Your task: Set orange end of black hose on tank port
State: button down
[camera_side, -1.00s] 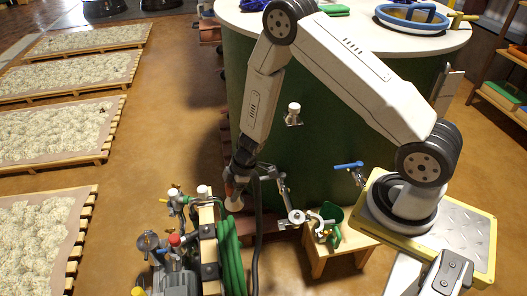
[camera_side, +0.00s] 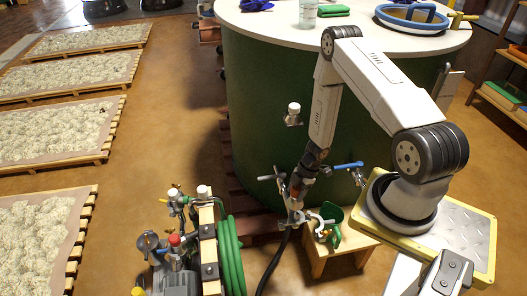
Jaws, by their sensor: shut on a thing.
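The black hose (camera_side: 276,262) rises from the floor to my gripper (camera_side: 298,188), which is shut on it near its upper end. A small orange-red patch shows at the jaws, probably the orange end, mostly hidden by the fingers. The gripper points down in front of the green tank (camera_side: 262,130), close to metal fittings low on its wall. A valve with a blue lever (camera_side: 347,165) sits just right of the gripper. A white-capped fitting (camera_side: 293,115) is higher on the wall. I cannot tell whether the hose end touches any port.
A wooden stool (camera_side: 318,262) with a green holder (camera_side: 333,215) stands right below the gripper. A coiled green hose (camera_side: 230,255) and a pump unit (camera_side: 180,280) stand to the left. A glass (camera_side: 308,14) is on the tank top.

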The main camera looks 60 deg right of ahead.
jog(key=shift+s+d+f, duration=0.35)
jog(key=shift+s, duration=0.25)
jog(key=shift+f, duration=2.4)
jog(key=shift+f, duration=0.15)
jog(key=shift+f, duration=0.65)
jog(key=shift+f, duration=0.3)
grip_release()
